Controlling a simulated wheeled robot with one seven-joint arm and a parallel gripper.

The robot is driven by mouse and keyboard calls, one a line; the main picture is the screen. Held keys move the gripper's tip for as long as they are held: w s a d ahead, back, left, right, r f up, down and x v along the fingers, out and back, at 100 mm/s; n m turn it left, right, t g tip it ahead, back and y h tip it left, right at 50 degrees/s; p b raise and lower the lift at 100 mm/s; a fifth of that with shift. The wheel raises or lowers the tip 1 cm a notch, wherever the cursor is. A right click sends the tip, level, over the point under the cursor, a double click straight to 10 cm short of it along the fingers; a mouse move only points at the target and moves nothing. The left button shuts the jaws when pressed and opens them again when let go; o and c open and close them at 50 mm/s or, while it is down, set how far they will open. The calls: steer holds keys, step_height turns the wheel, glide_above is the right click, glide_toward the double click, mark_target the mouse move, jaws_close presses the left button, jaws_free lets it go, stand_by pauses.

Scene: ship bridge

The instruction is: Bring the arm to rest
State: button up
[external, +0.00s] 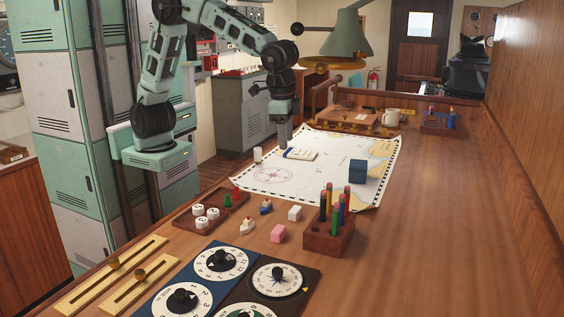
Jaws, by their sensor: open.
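My arm, pale green with dark joints, reaches in from the left over the table. My gripper (283,141) points down above the far left part of the white chart (318,182), near a small notebook (301,154). Nothing shows held in it. The gap between the fingers is hard to make out at this size, and I cannot tell whether the tips touch the chart.
A blue box (357,172) stands on the chart and a white cylinder (257,155) near its left edge. A pencil holder (328,232), small blocks and dials (220,262) fill the near side. A lamp (345,38) hangs behind. The table's right side is clear.

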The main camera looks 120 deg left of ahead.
steer(key=s+a+f+n, duration=0.1)
steer(key=s+a+n, duration=0.1)
steer(key=s+a, duration=0.75)
steer(key=s+a+f+n, duration=0.2)
steer(key=s+a, duration=0.3)
steer(key=s, duration=0.6)
steer(key=s+a+f+n, duration=0.1)
steer(key=s+a+f, duration=0.2)
steer(key=s, duration=0.8)
steer(key=shift+a+f+n+h, duration=0.3)
steer(key=shift+a+f+n, duration=0.1)
steer(key=shift+a, duration=0.55)
